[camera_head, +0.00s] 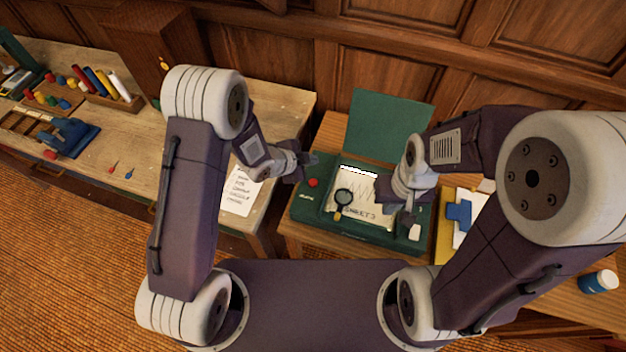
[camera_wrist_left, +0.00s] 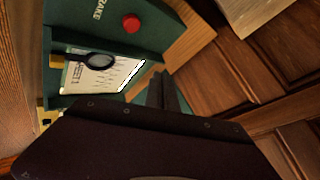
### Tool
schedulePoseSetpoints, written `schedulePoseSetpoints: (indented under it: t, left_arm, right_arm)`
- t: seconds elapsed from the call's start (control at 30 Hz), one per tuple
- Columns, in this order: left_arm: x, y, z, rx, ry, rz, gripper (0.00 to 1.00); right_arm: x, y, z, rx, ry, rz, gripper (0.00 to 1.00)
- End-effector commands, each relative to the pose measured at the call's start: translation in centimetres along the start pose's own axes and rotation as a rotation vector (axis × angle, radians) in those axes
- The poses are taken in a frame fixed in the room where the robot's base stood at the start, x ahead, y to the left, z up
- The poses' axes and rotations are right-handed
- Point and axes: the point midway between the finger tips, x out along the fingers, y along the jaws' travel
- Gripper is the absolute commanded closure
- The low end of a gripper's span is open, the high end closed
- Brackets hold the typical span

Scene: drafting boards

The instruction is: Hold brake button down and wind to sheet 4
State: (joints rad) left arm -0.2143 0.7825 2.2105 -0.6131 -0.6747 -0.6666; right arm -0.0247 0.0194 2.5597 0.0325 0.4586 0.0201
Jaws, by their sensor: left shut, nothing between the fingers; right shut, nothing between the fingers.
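A dark green case (camera_head: 330,232) with its lid raised stands on the table, and its window shows a paper sheet (camera_head: 362,204) that reads "SHEET 3". The red brake button (camera_head: 313,182) is on the left part of the case; it also shows in the left wrist view (camera_wrist_left: 131,22), beside partly visible lettering. My left gripper (camera_head: 311,160) is shut and empty, above and behind the button, apart from it. Its shut fingers show in the left wrist view (camera_wrist_left: 163,92). My right gripper (camera_head: 396,214) is shut and empty over the case's right part, near a small white piece (camera_head: 414,232) that may be the winding handle.
A magnifier (camera_head: 343,198) lies over the sheet's left side. A yellow and white board with a blue clip (camera_head: 459,213) lies right of the case. A written note (camera_head: 240,192) lies on the left bench. A blue and white jar (camera_head: 598,281) stands at far right.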

Motion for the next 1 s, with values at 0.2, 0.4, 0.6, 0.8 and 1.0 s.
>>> schedulePoseSetpoints:
  t: [0.2,0.4,0.6,0.8,1.0]
  left_arm:
    - [1.3,1.0,1.0,-0.001,-0.001,0.000,1.00]
    - [3.4,2.5,2.5,-0.001,0.000,0.001,1.00]
    - [5.5,4.0,4.0,0.000,-0.001,0.000,1.00]
    - [6.1,4.5,4.5,0.000,0.000,0.000,1.00]
    - [6.0,4.4,4.4,-0.001,0.000,0.000,1.00]
  right_arm:
    - [1.6,0.0,0.2,0.000,0.000,0.000,1.00]
    - [3.9,0.1,0.4,0.000,0.000,0.000,1.00]
    - [6.4,0.1,0.7,0.000,0.000,0.000,1.00]
    - [7.3,0.1,0.8,0.000,0.000,0.000,1.00]
    - [7.1,0.1,0.8,0.000,0.000,0.000,1.00]
